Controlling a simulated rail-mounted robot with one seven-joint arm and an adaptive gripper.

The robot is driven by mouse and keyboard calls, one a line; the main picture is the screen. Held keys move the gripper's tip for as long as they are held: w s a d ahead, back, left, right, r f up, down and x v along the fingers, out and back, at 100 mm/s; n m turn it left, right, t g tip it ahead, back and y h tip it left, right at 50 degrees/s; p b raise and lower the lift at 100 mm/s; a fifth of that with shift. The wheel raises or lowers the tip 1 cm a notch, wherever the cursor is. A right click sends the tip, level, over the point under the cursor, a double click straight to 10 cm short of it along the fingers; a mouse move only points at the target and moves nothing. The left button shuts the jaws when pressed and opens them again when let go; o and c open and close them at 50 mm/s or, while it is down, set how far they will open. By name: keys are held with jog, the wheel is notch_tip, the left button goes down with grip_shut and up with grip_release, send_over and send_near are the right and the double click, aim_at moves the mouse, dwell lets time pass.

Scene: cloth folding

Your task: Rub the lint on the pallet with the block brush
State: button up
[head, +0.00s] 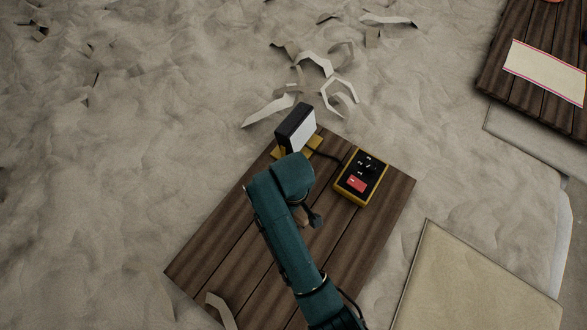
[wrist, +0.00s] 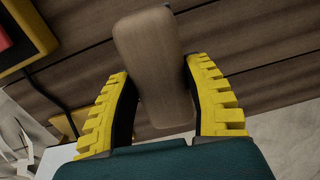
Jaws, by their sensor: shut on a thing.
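The block brush (wrist: 150,50) shows as a pale wooden block with rounded edges in the wrist view. My gripper (wrist: 160,72) is shut on it, with a yellow ribbed finger on each side. The brush's underside is hidden, and I cannot tell whether it touches the pallet. The dark brown plank pallet (head: 215,255) lies below my teal arm in the head view. My arm mostly covers the gripper and brush there. A pale curled scrap (head: 220,310) lies at the pallet's lower left; I cannot tell whether it is the lint.
A yellow control box (head: 361,177) with a red patch sits on the pallet's right. A dark cable links it towards a black-and-white device (head: 295,128) at the far edge. Pale debris (head: 315,65) lies on the sandy ground beyond. Another pallet (head: 490,75) is at upper right.

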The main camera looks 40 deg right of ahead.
jog(key=shift+r, duration=1.3)
